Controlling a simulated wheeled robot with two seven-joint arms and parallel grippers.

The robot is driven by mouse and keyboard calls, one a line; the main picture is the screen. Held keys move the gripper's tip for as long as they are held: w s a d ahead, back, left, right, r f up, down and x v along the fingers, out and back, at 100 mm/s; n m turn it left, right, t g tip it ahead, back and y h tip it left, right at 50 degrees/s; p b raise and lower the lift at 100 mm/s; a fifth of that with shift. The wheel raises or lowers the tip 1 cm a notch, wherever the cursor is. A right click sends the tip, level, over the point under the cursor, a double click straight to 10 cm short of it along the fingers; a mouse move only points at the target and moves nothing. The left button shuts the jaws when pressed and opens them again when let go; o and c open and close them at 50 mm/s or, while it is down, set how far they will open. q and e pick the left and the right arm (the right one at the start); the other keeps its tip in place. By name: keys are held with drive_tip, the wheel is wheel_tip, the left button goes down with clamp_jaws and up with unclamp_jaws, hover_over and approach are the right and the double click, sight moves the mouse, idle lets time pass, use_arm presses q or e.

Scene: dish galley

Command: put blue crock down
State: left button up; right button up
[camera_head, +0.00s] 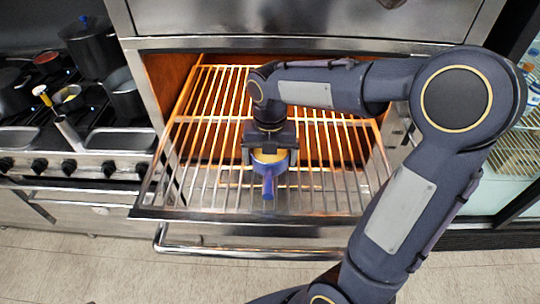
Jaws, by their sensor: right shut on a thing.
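The blue crock (269,168) has a blue outside, a yellowish inside and a blue handle that points toward me. My right gripper (270,150) is shut on it from above, over the pulled-out wire rack (215,180). The gripper hides the crock's far side. I cannot tell whether the crock touches the rack bars. My left gripper is not in view.
The rack sits in an open oven-like compartment with a metal front edge and a handle bar (250,252) below. At left is a stove with several pots, including a dark tall pot (90,48). The rack looks bare around the crock. A glass-fronted cabinet stands at right.

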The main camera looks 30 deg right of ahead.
drive_tip(key=shift+f, duration=0.15)
drive_tip(key=o, duration=1.1)
wheel_tip(320, 180, up, 12)
drive_tip(key=shift+r, duration=0.2)
